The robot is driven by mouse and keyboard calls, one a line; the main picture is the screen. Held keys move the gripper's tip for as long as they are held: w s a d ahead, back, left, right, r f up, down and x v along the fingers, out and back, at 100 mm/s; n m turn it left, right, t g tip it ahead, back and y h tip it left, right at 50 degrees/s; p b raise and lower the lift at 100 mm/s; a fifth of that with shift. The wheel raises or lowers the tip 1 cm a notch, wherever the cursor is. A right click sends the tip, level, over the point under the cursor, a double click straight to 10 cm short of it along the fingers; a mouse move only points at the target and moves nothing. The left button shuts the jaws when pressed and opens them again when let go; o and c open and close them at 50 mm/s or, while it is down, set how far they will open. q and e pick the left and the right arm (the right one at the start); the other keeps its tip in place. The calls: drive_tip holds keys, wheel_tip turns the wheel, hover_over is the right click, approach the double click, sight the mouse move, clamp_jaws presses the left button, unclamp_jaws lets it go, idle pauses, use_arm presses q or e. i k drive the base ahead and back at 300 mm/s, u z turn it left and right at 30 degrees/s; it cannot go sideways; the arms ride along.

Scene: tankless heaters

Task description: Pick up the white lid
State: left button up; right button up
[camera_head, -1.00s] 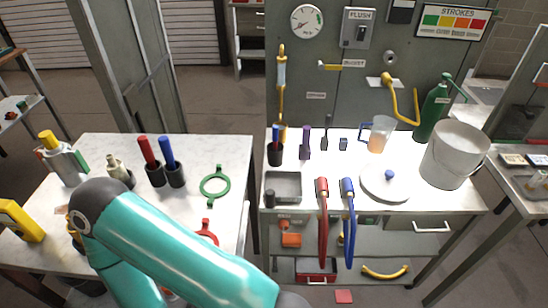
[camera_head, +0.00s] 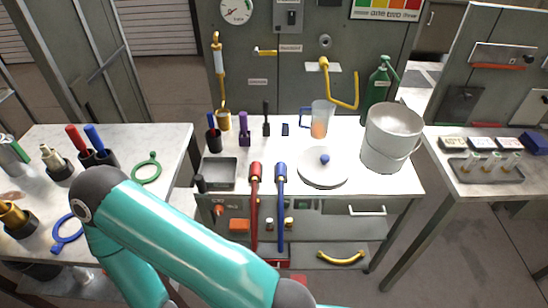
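The white lid (camera_head: 337,170) is a round disc with a blue knob (camera_head: 325,159). It lies flat on the white-topped workbench (camera_head: 400,185), right of the blue-handled hose (camera_head: 281,200) and left of the white bucket (camera_head: 388,150). One teal arm of mine crosses the lower left of the picture. Neither of my grippers shows in the head view, and nothing is touching the lid.
A grey tray (camera_head: 219,184), a measuring jug (camera_head: 320,125) and a green spray bottle (camera_head: 379,88) stand on the bench. A red-handled hose (camera_head: 254,205) hangs over its front edge. A left table (camera_head: 180,150) and right table (camera_head: 500,185) flank it.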

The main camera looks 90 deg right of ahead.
sight(324, 166)
drive_tip(key=z, duration=0.05)
drive_tip(key=k, duration=2)
drive_tip(key=z, duration=1.2)
drive_tip(key=i, duration=0.9)
drive_tip(key=z, duration=0.05)
